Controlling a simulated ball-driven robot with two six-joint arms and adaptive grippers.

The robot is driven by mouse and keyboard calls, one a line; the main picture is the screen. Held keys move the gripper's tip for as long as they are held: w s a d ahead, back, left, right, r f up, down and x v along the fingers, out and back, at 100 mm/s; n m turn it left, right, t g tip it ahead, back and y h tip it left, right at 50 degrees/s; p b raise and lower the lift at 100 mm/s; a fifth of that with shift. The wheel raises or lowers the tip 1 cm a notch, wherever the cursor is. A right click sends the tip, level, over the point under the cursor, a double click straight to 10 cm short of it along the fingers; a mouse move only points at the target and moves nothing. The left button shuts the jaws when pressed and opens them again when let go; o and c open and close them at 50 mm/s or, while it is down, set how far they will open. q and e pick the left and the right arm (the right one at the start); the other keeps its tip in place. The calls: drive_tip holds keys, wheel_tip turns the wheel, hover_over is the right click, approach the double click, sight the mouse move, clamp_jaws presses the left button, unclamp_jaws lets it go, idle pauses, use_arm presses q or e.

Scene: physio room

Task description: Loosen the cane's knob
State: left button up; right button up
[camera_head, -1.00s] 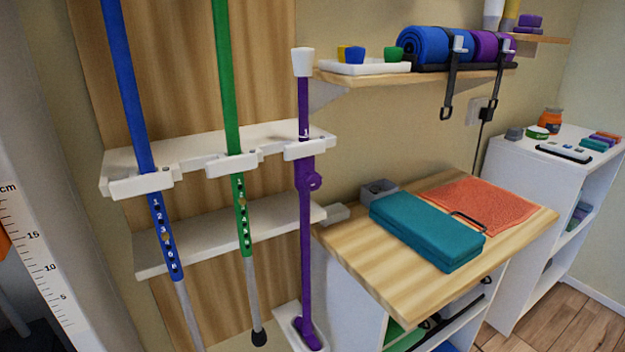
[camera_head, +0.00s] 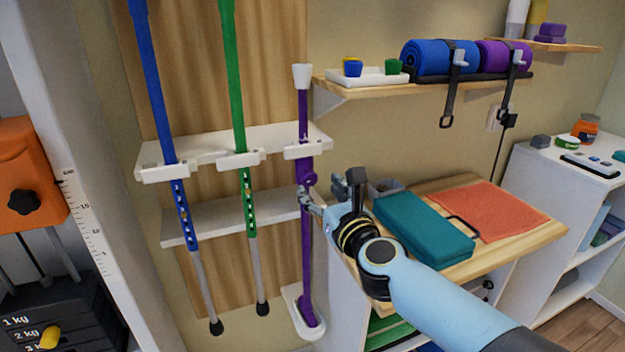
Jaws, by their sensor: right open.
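The purple cane (camera_head: 304,128) stands upright in the white rack, with its white top above the rack and its foot in a white holder (camera_head: 291,306). Its purple knob (camera_head: 309,179) sits on the shaft just below the rack's clip. My right gripper (camera_head: 307,197) is open, with its fingers at the shaft close by the knob. Whether the fingers touch the knob or shaft cannot be told. My left gripper is not in view.
A blue crutch (camera_head: 152,90) and a green crutch (camera_head: 234,90) hang left of the cane. A wooden shelf (camera_head: 345,85) is above right. The table with a teal block (camera_head: 425,225) lies beside my right arm. An orange device (camera_head: 35,165) stands at far left.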

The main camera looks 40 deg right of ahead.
sight(311, 179)
drive_tip(key=x, duration=0.3)
drive_tip(key=shift+w, duration=0.4)
drive_tip(key=shift+w+d, duration=0.15)
drive_tip(key=shift+w, duration=0.1)
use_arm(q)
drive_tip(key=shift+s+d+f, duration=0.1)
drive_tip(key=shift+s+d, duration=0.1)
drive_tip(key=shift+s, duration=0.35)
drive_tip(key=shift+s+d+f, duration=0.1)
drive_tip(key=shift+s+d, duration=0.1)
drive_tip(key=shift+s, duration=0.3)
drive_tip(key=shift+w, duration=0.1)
use_arm(e)
drive_tip(key=c, duration=1.1)
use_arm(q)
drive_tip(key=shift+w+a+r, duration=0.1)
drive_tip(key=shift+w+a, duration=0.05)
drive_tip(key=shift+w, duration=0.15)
use_arm(e)
drive_tip(key=shift+c, duration=0.2)
